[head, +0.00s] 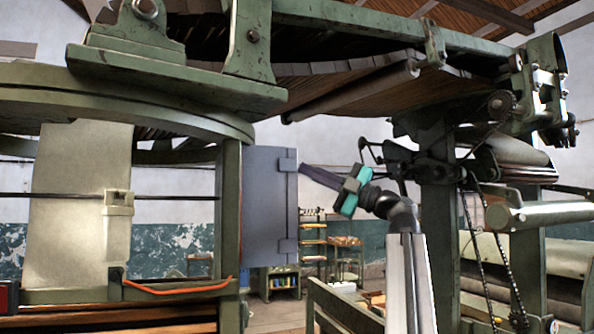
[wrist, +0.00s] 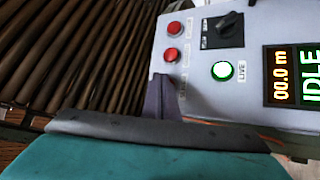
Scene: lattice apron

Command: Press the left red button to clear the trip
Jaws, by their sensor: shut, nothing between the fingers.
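In the wrist view a pale control panel (wrist: 205,88) carries two red buttons, one above the other. The panel's lettering runs up the picture, so the lower red button (wrist: 171,54) is the left one as the lettering reads. The other red button (wrist: 174,28) is above it. My gripper (wrist: 159,82) is shut and empty, its dark fingers ending just below the lower button in the picture; I cannot tell whether they touch the panel. The head view shows my gripper (head: 304,168) beside a grey box (head: 268,205); no buttons show there.
The panel also has a black rotary switch (wrist: 222,30), a lit button (wrist: 222,70) marked LIVE and a display (wrist: 293,78) reading 00.0 m and IDLE. Dark slats (wrist: 70,60) lie left of it. Green machine framing (head: 230,215) stands left of the box.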

